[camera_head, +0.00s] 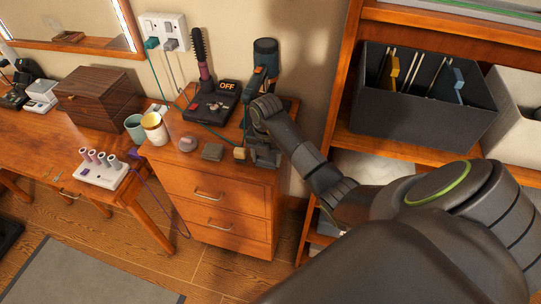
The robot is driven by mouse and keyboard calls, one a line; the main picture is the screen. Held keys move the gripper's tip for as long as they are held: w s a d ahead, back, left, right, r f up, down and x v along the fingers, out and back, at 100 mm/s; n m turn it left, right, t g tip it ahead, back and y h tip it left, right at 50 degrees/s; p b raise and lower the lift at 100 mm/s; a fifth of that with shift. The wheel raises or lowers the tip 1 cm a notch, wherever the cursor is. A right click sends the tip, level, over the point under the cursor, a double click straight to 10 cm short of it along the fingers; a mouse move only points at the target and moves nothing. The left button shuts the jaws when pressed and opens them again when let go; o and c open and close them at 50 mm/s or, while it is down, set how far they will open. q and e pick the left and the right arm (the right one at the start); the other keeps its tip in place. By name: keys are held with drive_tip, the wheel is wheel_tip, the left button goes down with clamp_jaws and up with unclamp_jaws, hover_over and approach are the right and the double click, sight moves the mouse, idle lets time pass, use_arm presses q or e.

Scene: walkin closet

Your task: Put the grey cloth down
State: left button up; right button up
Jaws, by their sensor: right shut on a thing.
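My left gripper is out of view.
A tan block (239,153) is just left of the gripper. A grey-olive folded item (212,152), a round container (187,144), cups (154,128), a black box (212,105) with a brush, and a hair dryer (264,60) crowd the cabinet. Shelves (345,130) stand right.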

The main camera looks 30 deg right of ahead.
drive_tip(key=shift+s, duration=0.15)
drive_tip(key=shift+a, duration=0.5)
drive_tip(key=o, duration=0.9)
drive_tip(key=shift+d+f, duration=0.1)
drive_tip(key=shift+d, duration=0.1)
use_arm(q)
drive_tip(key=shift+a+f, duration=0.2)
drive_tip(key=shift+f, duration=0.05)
